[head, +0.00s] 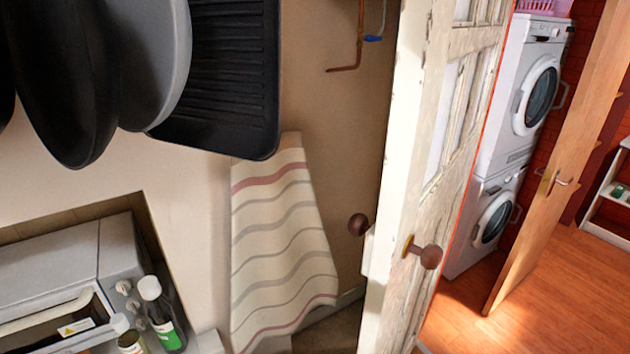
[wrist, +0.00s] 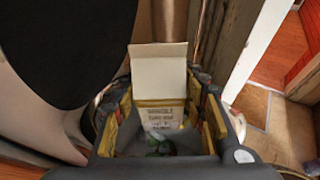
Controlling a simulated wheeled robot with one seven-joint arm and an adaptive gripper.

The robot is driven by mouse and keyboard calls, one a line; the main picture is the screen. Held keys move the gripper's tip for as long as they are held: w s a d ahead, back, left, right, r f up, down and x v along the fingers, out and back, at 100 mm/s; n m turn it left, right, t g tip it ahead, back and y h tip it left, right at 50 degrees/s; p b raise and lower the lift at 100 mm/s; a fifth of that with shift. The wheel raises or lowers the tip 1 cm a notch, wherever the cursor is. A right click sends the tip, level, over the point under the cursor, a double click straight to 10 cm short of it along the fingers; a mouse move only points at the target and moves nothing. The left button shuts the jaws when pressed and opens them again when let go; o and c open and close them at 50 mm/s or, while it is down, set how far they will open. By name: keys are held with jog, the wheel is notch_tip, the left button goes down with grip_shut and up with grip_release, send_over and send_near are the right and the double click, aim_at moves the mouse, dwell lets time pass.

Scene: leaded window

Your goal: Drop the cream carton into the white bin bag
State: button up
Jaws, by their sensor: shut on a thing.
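In the wrist view my gripper (wrist: 160,108) is shut on the cream carton (wrist: 159,73), which sits between the two yellow-edged fingers. The carton has a plain pale upper part and dark printing lower down, with a green patch near its base. The fingers cover its sides. The head view shows neither my gripper nor the carton. I cannot make out the white bin bag in either view.
In the head view, dark pans (head: 66,80) and a striped towel (head: 282,240) hang on the wall. A worn white door (head: 410,180) with a round knob stands right of them. Bottles (head: 162,315) stand by a grey appliance (head: 60,265). Stacked washing machines (head: 515,105) are beyond.

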jog(key=o, duration=1.5)
jog(key=shift+s, duration=0.1)
jog(key=v, duration=1.2)
